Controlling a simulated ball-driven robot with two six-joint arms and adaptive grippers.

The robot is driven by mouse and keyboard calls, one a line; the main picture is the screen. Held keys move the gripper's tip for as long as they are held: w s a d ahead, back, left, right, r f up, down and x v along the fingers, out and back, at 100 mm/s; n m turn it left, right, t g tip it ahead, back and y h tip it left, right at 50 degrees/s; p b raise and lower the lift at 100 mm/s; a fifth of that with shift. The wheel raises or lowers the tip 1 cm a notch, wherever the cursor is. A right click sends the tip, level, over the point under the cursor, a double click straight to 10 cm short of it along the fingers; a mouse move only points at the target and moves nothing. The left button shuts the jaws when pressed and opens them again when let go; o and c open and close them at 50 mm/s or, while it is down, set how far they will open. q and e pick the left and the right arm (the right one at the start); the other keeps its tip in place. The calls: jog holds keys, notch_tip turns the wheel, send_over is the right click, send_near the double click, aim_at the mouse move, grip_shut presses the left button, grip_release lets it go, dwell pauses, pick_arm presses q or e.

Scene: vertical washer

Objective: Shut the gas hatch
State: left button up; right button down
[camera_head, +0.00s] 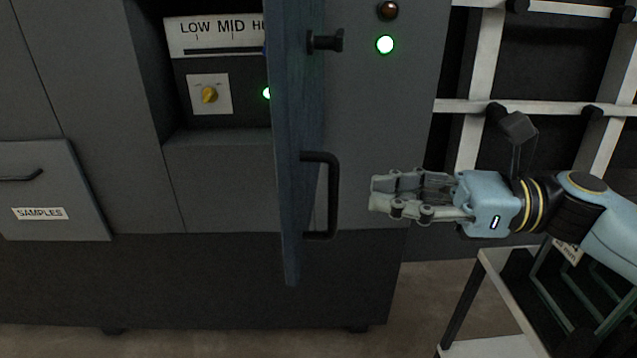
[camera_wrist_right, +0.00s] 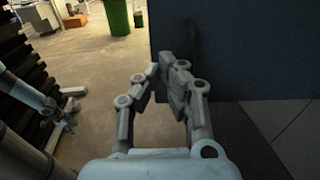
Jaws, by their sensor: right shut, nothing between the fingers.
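The gas hatch is a blue door panel (camera_head: 290,150), standing open and seen nearly edge-on in the head view. Its black bar handle (camera_head: 333,195) is on the panel's right-hand face. My right gripper (camera_head: 373,194) is shut and empty, just right of the handle and apart from it. In the right wrist view the dark blue panel (camera_wrist_right: 240,50) fills the upper right, with my right fingertips (camera_wrist_right: 166,78) in front of its left edge. What looks like my left gripper (camera_wrist_right: 62,118) is small at the left of that view; its fingers are unclear.
Behind the hatch, the grey cabinet has a recess with a LOW MID dial panel (camera_head: 215,36) and a yellow knob (camera_head: 209,94). A green lamp (camera_head: 385,44) glows on its front. A SAMPLES drawer (camera_head: 50,190) is at left. A white rack (camera_head: 465,105) and cart (camera_head: 495,345) stand at right.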

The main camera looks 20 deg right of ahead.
aim_at(296, 193)
jog(key=p+x, duration=0.3)
jog(key=x, duration=0.4)
jog(key=shift+w+a+r, duration=0.1)
jog(key=shift+a+r, duration=0.05)
jog(key=shift+r, duration=0.05)
jog(key=shift+w+a+f, duration=0.15)
jog(key=shift+a+f, duration=0.05)
jog(key=shift+a, duration=0.3)
jog(key=shift+w+a, duration=0.1)
